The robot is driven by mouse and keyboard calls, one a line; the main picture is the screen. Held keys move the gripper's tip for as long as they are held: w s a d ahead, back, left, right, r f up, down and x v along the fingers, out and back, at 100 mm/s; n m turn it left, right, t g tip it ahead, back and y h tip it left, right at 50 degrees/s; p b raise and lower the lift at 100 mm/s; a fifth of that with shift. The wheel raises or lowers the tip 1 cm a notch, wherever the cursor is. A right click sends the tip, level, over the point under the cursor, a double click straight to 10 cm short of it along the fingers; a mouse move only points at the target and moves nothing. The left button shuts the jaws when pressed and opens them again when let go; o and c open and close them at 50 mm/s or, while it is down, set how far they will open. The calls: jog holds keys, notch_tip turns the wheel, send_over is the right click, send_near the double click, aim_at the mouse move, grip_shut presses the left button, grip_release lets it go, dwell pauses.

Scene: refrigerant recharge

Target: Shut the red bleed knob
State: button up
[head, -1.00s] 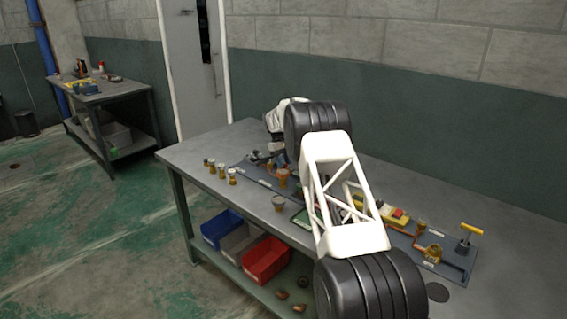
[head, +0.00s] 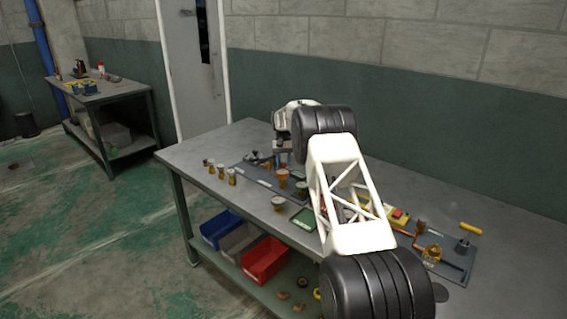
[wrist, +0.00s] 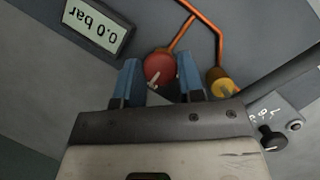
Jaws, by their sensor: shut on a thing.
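The red bleed knob (wrist: 160,68) is round, with a pale pointer mark directed down and slightly left in the wrist view. My gripper (wrist: 161,84) has its two blue fingers on either side of the knob, shut on it. In the head view my gripper (head: 284,152) is over the back left part of the fitting board, pointing down. I cannot make out the red knob there.
A display (wrist: 97,22) reads 0.0 bar, upside down. Copper pipe (wrist: 197,12), a brass fitting (wrist: 222,84) and a black knob (wrist: 271,138) are close by. Several small brass fittings stand on the bench (head: 200,160). Red (head: 266,260) and blue bins sit on its shelf.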

jog(key=o, duration=0.9)
jog(key=shift+r, duration=0.1)
jog(key=v, duration=0.7)
jog(key=shift+w+r, duration=0.2)
jog(key=shift+r, duration=0.05)
